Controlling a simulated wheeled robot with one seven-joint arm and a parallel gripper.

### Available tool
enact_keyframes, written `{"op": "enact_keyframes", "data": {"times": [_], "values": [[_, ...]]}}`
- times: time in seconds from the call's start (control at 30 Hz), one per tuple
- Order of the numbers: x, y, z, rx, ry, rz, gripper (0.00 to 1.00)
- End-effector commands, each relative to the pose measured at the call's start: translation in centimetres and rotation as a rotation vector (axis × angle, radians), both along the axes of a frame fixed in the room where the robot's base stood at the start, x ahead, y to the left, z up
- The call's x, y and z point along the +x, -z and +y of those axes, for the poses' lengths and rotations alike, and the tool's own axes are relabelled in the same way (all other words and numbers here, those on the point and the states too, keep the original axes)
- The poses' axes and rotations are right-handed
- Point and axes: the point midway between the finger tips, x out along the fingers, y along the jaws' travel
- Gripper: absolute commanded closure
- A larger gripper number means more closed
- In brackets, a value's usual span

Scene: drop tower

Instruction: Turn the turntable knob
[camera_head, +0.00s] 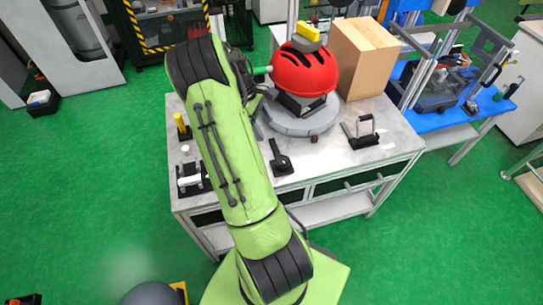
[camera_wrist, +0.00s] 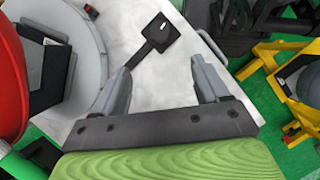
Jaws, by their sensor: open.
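The grey round turntable (camera_head: 302,124) stands on the light grey table and carries a red helmet (camera_head: 305,72). A small dark red knob (camera_head: 315,139) sits at its front edge. A black square piece with a bar (camera_head: 282,163) lies in front of the turntable; I cannot tell whether it belongs to it. In the wrist view, this black square piece (camera_wrist: 161,31) shows beyond my gripper (camera_wrist: 163,84), with the turntable (camera_wrist: 91,61) at the left. My gripper is open, with nothing between its fingers. In the head view my arm mostly hides it.
A cardboard box (camera_head: 358,58) stands behind and right of the helmet. A black clamp with a metal handle (camera_head: 361,132) is on the table's right, and a yellow-topped post (camera_head: 182,126) is at the left. The green floor is open in front.

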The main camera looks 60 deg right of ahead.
Motion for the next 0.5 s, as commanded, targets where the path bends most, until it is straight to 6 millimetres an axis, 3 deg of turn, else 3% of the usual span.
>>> {"op": "enact_keyframes", "data": {"times": [0.17, 0.5], "values": [[-0.8, 1.6, -0.4, 0.005, 0.0, 0.011, 0.26], [-3.9, 9.4, -0.9, 0.005, 0.001, 0.01, 0.26]]}}
